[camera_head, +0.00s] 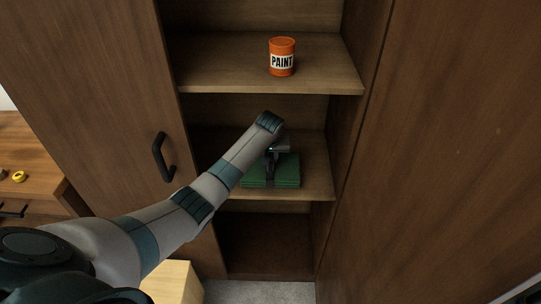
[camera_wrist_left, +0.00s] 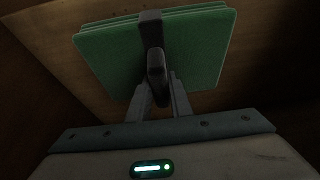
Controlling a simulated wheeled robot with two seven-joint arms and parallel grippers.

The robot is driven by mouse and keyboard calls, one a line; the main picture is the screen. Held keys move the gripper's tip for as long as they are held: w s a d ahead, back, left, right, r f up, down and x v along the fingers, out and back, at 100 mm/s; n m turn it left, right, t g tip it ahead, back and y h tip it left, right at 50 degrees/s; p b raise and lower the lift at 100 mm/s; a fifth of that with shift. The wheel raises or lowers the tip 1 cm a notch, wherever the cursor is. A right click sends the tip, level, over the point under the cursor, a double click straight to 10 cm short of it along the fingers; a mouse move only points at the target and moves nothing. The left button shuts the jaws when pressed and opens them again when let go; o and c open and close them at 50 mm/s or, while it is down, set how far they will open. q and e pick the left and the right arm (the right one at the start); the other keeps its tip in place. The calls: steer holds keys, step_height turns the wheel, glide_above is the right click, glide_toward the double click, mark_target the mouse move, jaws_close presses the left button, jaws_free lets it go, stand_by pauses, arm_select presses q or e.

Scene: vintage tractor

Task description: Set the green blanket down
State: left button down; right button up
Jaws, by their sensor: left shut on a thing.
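The green blanket (camera_head: 286,172) is a flat folded stack at the middle shelf of the wooden cabinet. My right gripper is not in view.
An orange paint can (camera_head: 282,62) stands on the shelf above. The cabinet's left door with a black handle (camera_head: 161,157) is beside my arm. The bottom compartment (camera_head: 270,245) looks empty. A wooden drawer unit (camera_head: 38,165) with a small yellow object (camera_head: 19,176) is at far left.

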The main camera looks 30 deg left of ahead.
arm_select(q)
steer(key=shift+w, duration=0.1)
steer(key=c, duration=1.6)
jaws_free()
steer(key=shift+f, duration=0.15)
steer(key=shift+r, duration=0.2)
steer(key=shift+b+v, duration=1.05)
steer(key=shift+v, duration=2.7)
